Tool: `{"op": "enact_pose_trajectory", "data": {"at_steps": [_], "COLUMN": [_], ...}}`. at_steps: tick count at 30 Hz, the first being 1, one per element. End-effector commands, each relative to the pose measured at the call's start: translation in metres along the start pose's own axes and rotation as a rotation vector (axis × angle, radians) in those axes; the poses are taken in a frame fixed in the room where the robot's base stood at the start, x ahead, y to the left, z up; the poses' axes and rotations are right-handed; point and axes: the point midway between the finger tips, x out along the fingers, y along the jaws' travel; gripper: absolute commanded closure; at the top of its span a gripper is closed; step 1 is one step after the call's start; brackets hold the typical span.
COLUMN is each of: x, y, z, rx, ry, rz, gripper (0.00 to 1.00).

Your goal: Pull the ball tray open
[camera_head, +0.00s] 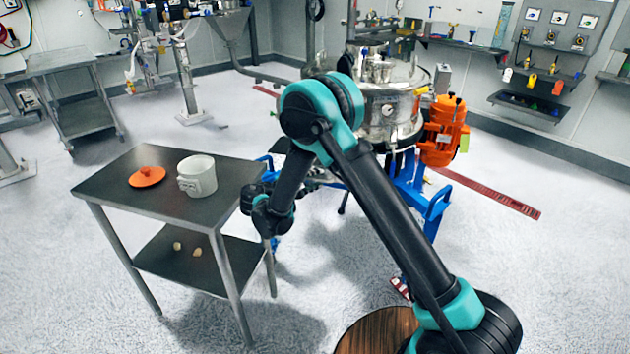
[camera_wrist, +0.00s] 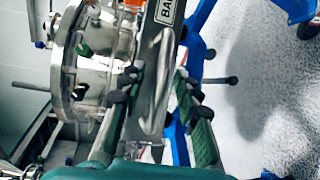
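The ball tray (camera_wrist: 152,80) shows in the wrist view as a grey metal front with a loop-like handle. A white label (camera_wrist: 166,12) starting with "BA" is on it. My gripper (camera_wrist: 163,90) is open, with one finger on each side of the tray's front and handle. The left fingertip lies close against the metal; I cannot tell whether it touches. A gap shows by the right finger. In the head view, the steel sifter (camera_head: 388,118) stands behind my arm, and my gripper (camera_head: 268,212) is low at its left. The tray is hidden there.
The sifter has a blue frame (camera_head: 436,210) and an orange motor (camera_head: 444,130). A round wooden top (camera_head: 375,332) is at the front. White floor is open between table and sifter.

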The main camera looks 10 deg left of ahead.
Motion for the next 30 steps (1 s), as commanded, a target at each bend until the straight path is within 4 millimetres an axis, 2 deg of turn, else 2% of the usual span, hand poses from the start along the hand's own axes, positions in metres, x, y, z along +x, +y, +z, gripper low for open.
{"op": "enact_pose_trajectory", "data": {"at_steps": [5,15,19,24,30], "x": [-0.013,-0.08,-0.101,-0.117,-0.121], "y": [0.0,0.0,-0.001,0.0,0.0], "z": [-0.001,-0.001,-0.001,-0.001,0.0], "rx": [0.0,-0.001,-0.001,0.0,0.0], "ry": [0.002,0.004,0.003,0.001,0.0], "rz": [0.0,0.0,0.0,0.0,0.0], "gripper": [0.67,0.67,0.67,0.67,0.67]}}
